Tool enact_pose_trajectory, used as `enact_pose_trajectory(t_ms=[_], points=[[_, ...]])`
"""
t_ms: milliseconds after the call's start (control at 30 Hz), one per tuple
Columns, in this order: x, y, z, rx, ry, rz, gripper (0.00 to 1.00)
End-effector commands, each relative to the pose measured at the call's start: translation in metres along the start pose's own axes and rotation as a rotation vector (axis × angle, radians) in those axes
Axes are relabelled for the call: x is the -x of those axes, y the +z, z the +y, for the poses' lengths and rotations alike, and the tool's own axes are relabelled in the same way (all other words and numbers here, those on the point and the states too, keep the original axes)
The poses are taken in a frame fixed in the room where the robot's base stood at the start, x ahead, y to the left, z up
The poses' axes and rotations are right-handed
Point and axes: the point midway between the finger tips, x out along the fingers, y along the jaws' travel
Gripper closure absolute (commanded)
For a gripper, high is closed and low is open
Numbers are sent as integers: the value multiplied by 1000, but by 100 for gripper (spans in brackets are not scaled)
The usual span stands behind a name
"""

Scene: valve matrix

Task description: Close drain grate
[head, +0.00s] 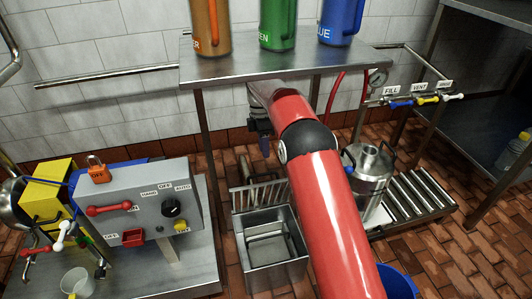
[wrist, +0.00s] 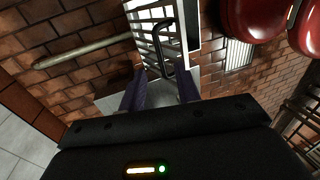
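The drain grate (head: 262,194) stands raised, roughly upright, at the back edge of an open steel drain box (head: 276,277). In the wrist view the slatted grate (wrist: 150,35) has a black bar handle (wrist: 165,42) on it. My gripper (head: 263,147) is above and behind the grate in the head view, partly hidden by my red arm. In the wrist view its two dark blue fingers (wrist: 161,88) are spread apart, with nothing seen gripped between them. The handle's near end shows just beyond the fingertips; I cannot tell whether they touch.
A steel shelf (head: 290,72) with large orange, green and blue jugs is above. A grey control panel (head: 150,205) stands at left. A steel pot (head: 372,163) stands at right beside a roller rack (head: 415,200). A pale rod (wrist: 80,52) shows near the grate.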

Motion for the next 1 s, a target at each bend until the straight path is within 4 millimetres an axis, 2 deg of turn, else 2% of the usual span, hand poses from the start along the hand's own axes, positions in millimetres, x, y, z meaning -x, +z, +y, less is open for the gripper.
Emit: enact_pose_trajectory(t_ms=[167, 400, 600, 933, 1000], points=[[-12, 0, 0, 2, -3, -1, 67], [-52, -1, 0, 1, -4, -1, 67], [-73, 0, 0, 1, -1, -1, 67], [-79, 0, 0, 1, -1, 0, 67], [-79, 0, 0, 1, -1, 0, 74]])
